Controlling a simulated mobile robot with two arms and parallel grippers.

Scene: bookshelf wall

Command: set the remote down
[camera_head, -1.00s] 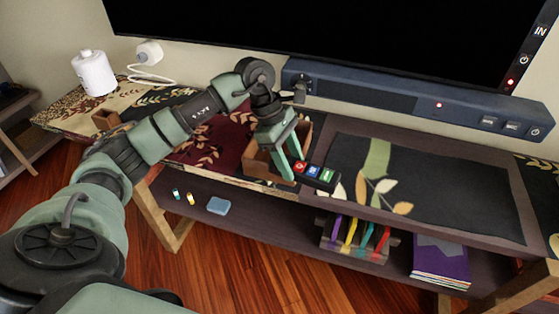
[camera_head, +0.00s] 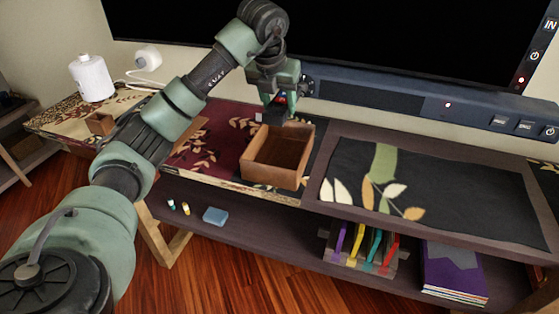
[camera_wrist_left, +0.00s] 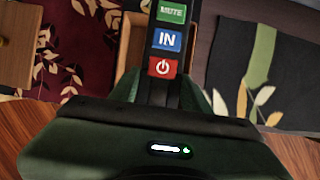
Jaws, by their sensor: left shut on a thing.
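The remote is black with coloured buttons. In the left wrist view the remote (camera_wrist_left: 167,40) shows a green MUTE, a blue IN and a red power button, and runs lengthwise between my fingers. My left gripper (camera_head: 283,92) is shut on it. In the head view the remote (camera_head: 281,99) is mostly hidden by the gripper, with only a small part showing. It is held up at the back edge of an open brown wooden box (camera_head: 269,177). The box looks empty. My right gripper is not in view.
The box stands on a long console (camera_head: 325,197) with patterned cloths. A dark soundbar (camera_head: 390,101) and a screen (camera_head: 330,35) stand close behind. The black leaf mat (camera_head: 470,190) to the right is clear. A white bottle (camera_head: 92,78) stands far left. The lower shelf holds books (camera_head: 452,272).

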